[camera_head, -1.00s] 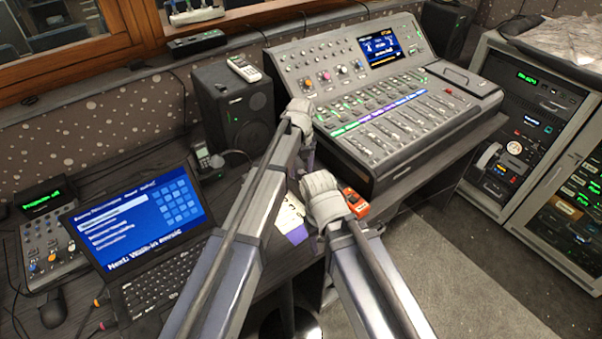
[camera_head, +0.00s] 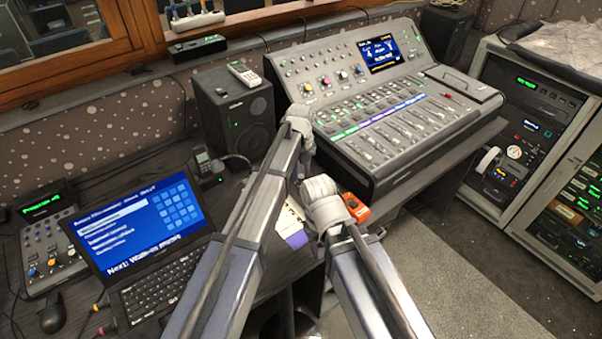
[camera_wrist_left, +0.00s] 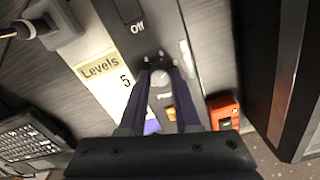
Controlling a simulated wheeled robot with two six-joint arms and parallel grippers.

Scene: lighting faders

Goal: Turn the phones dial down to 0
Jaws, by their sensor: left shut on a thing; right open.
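In the left wrist view, a small round pale knob (camera_wrist_left: 162,78) on a grey panel sits between the fingers of my left gripper (camera_wrist_left: 161,64). The fingers are closed on it, pointing down at the panel. Its label and pointer cannot be read, so I cannot tell its setting. In the head view, my left gripper (camera_head: 298,118) is at the near left corner of the mixing desk (camera_head: 400,150), and its fingertips and the knob are hidden. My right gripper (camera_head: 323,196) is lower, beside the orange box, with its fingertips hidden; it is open.
A card reading "Levels" and "5" (camera_wrist_left: 101,68) lies left of the knob. An orange box (camera_head: 356,207) lies right of it. A laptop (camera_head: 145,235) and small control panel (camera_head: 47,240) are at left. A speaker (camera_head: 235,110) stands behind. An equipment rack (camera_head: 520,130) is at right.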

